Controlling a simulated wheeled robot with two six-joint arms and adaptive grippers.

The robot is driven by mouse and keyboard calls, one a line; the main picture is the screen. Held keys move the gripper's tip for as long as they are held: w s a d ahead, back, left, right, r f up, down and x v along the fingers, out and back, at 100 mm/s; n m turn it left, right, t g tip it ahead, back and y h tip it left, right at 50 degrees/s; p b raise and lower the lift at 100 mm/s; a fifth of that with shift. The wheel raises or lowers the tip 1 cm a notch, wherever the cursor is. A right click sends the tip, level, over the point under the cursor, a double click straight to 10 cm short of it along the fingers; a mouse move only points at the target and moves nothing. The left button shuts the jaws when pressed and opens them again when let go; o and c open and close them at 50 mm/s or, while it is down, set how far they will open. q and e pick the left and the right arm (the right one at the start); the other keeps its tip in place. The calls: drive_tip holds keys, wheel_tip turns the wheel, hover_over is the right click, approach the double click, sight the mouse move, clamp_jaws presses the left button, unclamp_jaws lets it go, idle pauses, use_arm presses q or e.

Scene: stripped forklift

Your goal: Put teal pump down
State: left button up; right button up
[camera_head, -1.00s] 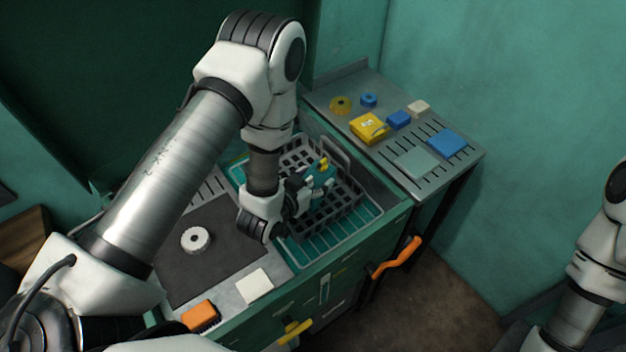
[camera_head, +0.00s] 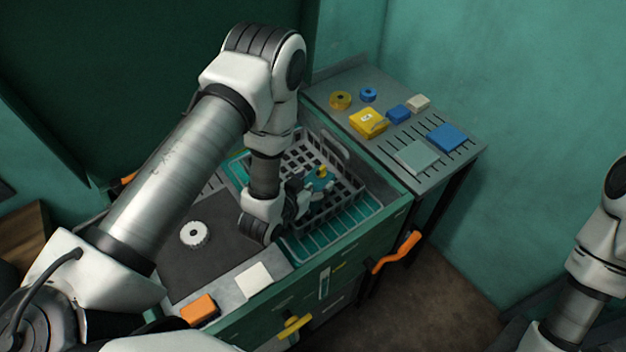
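The teal pump (camera_head: 319,180), with a yellow part on top, shows at the inside of the grey mesh basket (camera_head: 347,200). My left gripper (camera_head: 310,197) reaches down over the basket's near left side, with its fingertips right at the pump. The fingers and the wrist hide part of the pump, so I cannot tell whether they grip it or stand apart. I cannot tell whether the pump rests on the basket floor. My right arm shows at the right edge, and its gripper is out of view.
The basket stands on a teal slatted rack (camera_head: 330,236) in the green bench. A white gear (camera_head: 194,235) lies on a dark mat (camera_head: 215,262) to the left. The metal side table (camera_head: 440,165) holds a yellow box (camera_head: 368,122) and several small blocks. An orange handle (camera_head: 398,252) sticks out in front.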

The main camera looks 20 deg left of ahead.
use_arm(q)
drive_tip(key=shift+r, duration=0.1)
drive_tip(key=shift+r+p, duration=0.35)
drive_tip(key=shift+s+r, duration=0.2)
drive_tip(key=shift+r, duration=0.1)
drive_tip(key=p+v, duration=0.2)
drive_tip(key=v, duration=0.9)
drive_tip(key=shift+r, duration=0.25)
drive_tip(key=shift+s+a+f, duration=0.1)
drive_tip(key=shift+s+f, duration=0.05)
drive_tip(key=shift+s, duration=0.2)
